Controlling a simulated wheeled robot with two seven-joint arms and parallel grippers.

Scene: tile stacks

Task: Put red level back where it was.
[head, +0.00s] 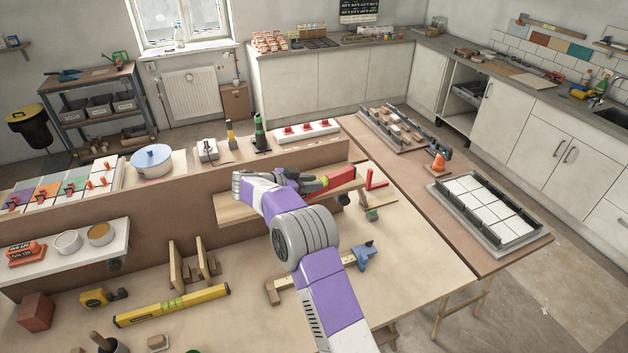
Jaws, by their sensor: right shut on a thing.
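The red level (341,174) is in the middle of the head view, above or on a wooden shelf board (234,211) fixed to the front of the raised ledge. My right gripper (320,184) is shut on it near its left end. My own purple and grey arm and the gripper hide part of the level and the board. I cannot tell whether the level touches the board. My left gripper is not in view.
A red angled piece (374,181) stands just right of the level. A yellow level (172,305), a blue-handled clamp (364,256) and wooden brackets (190,267) lie on the workbench below. A tray of white tiles (485,209) is at the right.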

